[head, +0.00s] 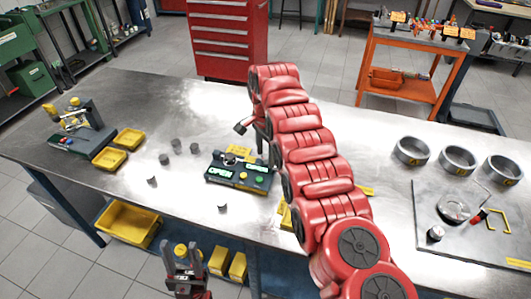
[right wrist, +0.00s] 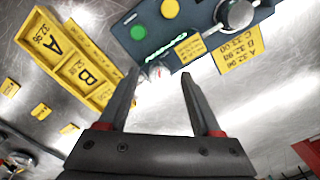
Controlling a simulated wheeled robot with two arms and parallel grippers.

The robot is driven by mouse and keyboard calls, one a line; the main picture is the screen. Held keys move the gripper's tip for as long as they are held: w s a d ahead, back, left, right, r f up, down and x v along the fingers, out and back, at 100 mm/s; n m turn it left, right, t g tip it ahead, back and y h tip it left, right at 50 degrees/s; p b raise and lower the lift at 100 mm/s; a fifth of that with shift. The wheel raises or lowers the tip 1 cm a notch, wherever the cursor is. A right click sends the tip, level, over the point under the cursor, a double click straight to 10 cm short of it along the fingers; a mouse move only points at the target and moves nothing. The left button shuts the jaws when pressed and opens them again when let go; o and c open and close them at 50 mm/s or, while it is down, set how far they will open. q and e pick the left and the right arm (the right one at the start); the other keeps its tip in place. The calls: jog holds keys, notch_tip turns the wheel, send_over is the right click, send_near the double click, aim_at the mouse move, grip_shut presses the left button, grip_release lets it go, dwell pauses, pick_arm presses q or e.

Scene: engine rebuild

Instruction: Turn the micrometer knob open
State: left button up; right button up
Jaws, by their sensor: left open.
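The micrometer station (head: 236,181) is a dark box near the middle of the bench, with lit green displays, one seeming to read OPEN, and yellow and green buttons. In the right wrist view, its round silver knob (right wrist: 236,14) is cut by the top edge, beside a yellow label card (right wrist: 238,53). My right gripper (right wrist: 158,76) is open and empty, its fingertips short of the station's near edge and apart from the knob. In the head view my red right arm hides most of that hand. My left gripper (head: 184,252) is open and empty in front of the bench.
Yellow bins marked A and B (right wrist: 68,62) lie beside the station. Several small dark cylinders (head: 164,159) stand left of it. Another device (head: 80,132) and yellow trays (head: 130,138) are further left. Metal rings (head: 412,151) and a plate (head: 470,235) are at the right.

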aim_at(266, 156)
jog(key=shift+r+p, duration=0.3)
jog(key=shift+r, duration=0.25)
notch_tip(266, 156, up, 16)
jog(key=p, duration=1.5)
jog(key=shift+r, duration=0.2)
jog(key=shift+f, duration=0.1)
